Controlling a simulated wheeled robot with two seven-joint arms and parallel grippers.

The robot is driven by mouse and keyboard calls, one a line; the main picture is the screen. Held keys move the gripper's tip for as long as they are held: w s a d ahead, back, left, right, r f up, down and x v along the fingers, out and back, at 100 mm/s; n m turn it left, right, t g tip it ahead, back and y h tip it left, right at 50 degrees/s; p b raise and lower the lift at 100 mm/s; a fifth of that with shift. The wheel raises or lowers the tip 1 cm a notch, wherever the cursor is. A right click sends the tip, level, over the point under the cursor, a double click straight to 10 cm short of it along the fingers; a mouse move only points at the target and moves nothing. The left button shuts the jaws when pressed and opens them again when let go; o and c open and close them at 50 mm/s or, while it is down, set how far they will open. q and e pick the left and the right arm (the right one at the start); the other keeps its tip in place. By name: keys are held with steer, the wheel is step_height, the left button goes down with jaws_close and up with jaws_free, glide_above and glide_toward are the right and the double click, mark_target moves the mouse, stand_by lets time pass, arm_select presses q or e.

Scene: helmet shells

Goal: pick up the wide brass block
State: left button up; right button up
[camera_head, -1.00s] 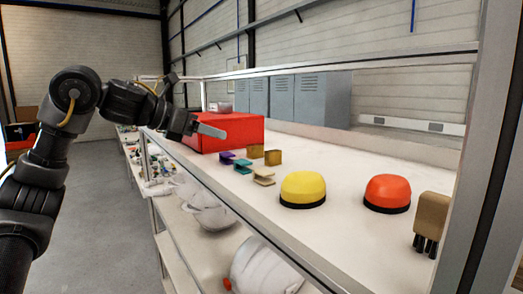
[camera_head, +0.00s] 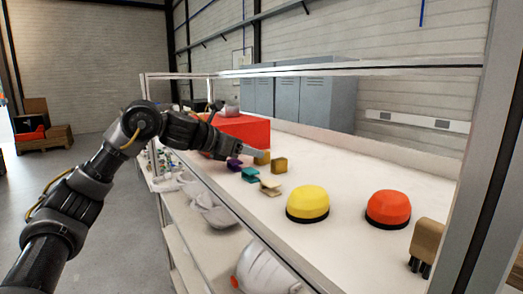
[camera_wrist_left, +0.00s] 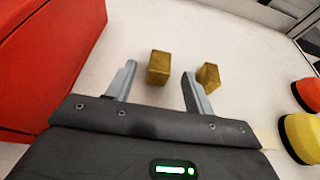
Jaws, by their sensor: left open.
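Two brass blocks, one at the left (camera_head: 262,158) and one at the right (camera_head: 279,166), stand upright on the white bench in the head view. The left wrist view also shows two brass blocks, a left one (camera_wrist_left: 159,67) and a right one (camera_wrist_left: 208,76). I cannot tell for sure which is the wide one. My left gripper (camera_head: 256,153) is beside them in the head view. In the left wrist view its jaws (camera_wrist_left: 158,82) are open and empty, with the left block ahead between the finger lines and the right block just beyond the right finger. My right gripper is out of view.
A red box (camera_head: 244,128) stands behind the gripper. Purple (camera_head: 234,163) and teal (camera_head: 250,174) pieces and a beige piece (camera_head: 270,188) lie nearby. Yellow (camera_head: 307,203) and red (camera_head: 388,208) domes and a brown block with dark prongs (camera_head: 427,240) stand at the right.

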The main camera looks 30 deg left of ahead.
arm_select(q)
steer(key=shift+w+d+f, duration=0.25)
steer(key=shift+w+f, duration=0.05)
steer(key=shift+w, duration=0.2)
steer(key=shift+s+r, duration=0.1)
steer(key=shift+s, duration=0.1)
steer(key=shift+c, duration=1.3)
jaws_close()
steer(key=shift+w+r, duration=0.1)
steer(key=shift+a+r+b, duration=0.1)
steer(key=shift+r+b, duration=0.4)
steer(key=shift+b, duration=0.2)
steer(key=r, duration=0.1)
steer(key=r+b, duration=0.1)
steer(key=shift+a+r, duration=0.3)
steer(key=shift+a, duration=0.05)
steer(key=s+a+r+b, duration=0.1)
steer(key=s+a+r, duration=0.6)
steer(key=a+r, duration=0.2)
steer(key=shift+a+r, duration=0.15)
steer(key=shift+a, duration=1.1)
